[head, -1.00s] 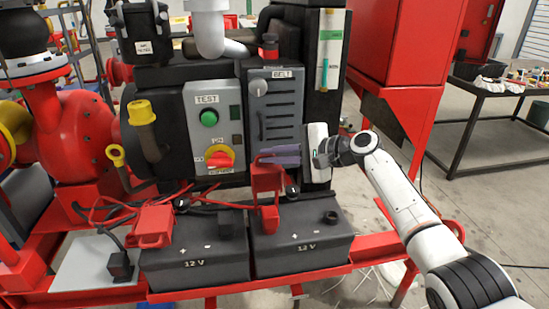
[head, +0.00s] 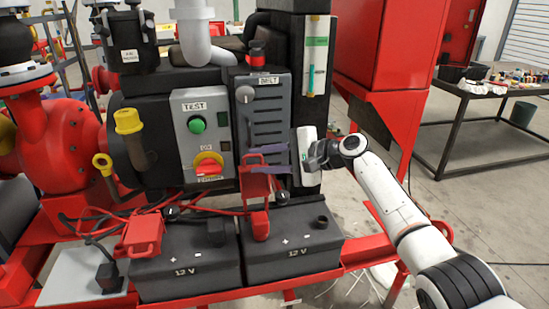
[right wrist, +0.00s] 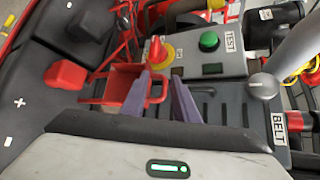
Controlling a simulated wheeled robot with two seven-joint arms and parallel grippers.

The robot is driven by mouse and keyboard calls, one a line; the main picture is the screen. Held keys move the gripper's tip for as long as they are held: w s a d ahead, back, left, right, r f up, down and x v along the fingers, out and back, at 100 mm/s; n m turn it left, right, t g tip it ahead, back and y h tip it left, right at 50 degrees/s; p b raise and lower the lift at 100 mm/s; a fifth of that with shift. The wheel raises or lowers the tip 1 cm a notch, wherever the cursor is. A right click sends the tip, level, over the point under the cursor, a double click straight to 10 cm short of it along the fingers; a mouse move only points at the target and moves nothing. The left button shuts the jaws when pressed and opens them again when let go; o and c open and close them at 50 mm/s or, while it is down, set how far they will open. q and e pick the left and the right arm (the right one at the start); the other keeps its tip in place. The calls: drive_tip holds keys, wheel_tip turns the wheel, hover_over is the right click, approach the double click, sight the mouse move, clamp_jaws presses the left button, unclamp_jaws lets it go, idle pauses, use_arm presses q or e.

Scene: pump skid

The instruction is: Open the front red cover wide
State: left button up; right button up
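A red cover (head: 256,184) stands raised above the right 12 V battery (head: 290,245); it also shows in the right wrist view (right wrist: 112,84) as an open-faced red box. Another red cover (head: 143,234) lies low over the left 12 V battery (head: 185,265). My right gripper (head: 266,158) has its purple fingers at the top of the raised cover. In the right wrist view the fingers (right wrist: 163,82) are apart, with one overlapping the cover's right edge. I cannot tell whether that finger touches it. My left gripper is not in view.
The grey BELT panel (head: 268,118) is close behind my right fingers. The TEST control box (head: 200,135) with a green button and red-yellow switch is left of it. Red and black cables (head: 110,215) run over the batteries.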

drive_tip(key=v, duration=1)
drive_tip(key=shift+a+f, duration=0.1)
drive_tip(key=shift+c, duration=0.4)
